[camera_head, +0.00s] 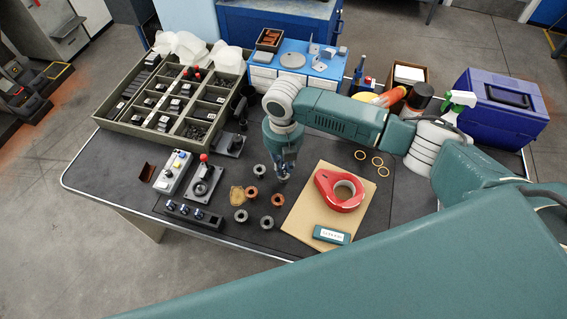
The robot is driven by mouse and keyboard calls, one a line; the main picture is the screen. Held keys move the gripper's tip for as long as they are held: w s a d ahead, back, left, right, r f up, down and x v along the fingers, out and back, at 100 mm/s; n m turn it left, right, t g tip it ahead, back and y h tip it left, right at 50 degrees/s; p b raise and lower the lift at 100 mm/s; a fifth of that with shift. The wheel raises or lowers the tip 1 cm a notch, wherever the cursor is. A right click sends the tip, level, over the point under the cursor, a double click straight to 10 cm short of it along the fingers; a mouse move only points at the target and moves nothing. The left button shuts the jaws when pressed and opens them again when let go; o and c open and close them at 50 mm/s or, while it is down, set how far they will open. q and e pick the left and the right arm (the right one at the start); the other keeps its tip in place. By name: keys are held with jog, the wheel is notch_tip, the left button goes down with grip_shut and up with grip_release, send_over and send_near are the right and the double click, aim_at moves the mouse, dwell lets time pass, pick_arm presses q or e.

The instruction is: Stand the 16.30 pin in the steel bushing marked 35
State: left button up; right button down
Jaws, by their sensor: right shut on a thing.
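My right gripper (283,168) points down over the mat at the back right of a small group of bushings. It is shut on a slim pin, mostly hidden by the fingers; its size marking cannot be read. Grey steel bushings stand at the back left (259,171) and front left (240,215) of the group. No number is legible, so the bushing marked 35 cannot be picked out. My left gripper is not in view.
A red tape roll (326,199) and a teal labelled box (331,235) lie on a brown board (300,226) at the right. Small switch boxes (174,172) stand left. A compartment tray (104,111) is behind. Thin rings (377,161) lie on the mat at right.

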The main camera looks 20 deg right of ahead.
jog(key=shift+f+b, duration=0.3)
jog(key=shift+f, duration=0.5)
jog(key=c, duration=1.6)
grip_release()
notch_tip(320, 180, up, 12)
